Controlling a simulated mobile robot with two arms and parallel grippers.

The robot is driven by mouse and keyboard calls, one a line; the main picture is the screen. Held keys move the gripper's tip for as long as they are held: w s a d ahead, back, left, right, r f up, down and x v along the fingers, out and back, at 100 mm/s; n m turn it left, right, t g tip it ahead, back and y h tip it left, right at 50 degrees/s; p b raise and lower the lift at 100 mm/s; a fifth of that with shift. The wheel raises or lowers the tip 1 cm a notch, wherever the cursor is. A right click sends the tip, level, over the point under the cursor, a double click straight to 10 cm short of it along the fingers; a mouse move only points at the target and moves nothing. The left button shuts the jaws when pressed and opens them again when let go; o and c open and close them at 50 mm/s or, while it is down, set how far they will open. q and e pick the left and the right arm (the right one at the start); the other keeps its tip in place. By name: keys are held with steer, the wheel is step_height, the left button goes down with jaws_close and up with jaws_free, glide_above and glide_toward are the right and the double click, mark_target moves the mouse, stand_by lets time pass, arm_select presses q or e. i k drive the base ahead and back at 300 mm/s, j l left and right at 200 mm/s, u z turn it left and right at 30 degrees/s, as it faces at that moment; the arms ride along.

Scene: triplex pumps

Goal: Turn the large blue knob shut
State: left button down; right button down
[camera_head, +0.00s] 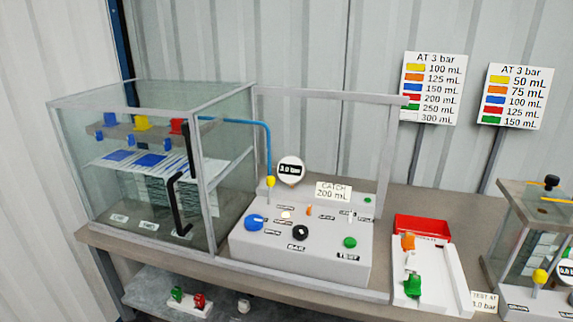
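The large blue knob (254,221) sits at the left of the sloped top of a light grey control panel (320,267). A small white mark shows at its left side; I cannot tell whether this position is open or shut. A black knob (300,232) and a green button (350,242) by a TEST label are to its right. A round gauge (290,170) behind the panel reads about 3.0 bar. A sign (333,191) reads CATCH 200 mL. Neither of my grippers is in view, and nothing touches the knob.
A glass cabinet (140,170) with a black handle (178,205) stands left of the panel on the bench (440,205). A clear frame stands around the panel. A white tray (447,275) with orange and green parts and a red bin (422,226) lie to the right.

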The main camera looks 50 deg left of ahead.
mark_target(253, 223)
steer(key=u, duration=1.7)
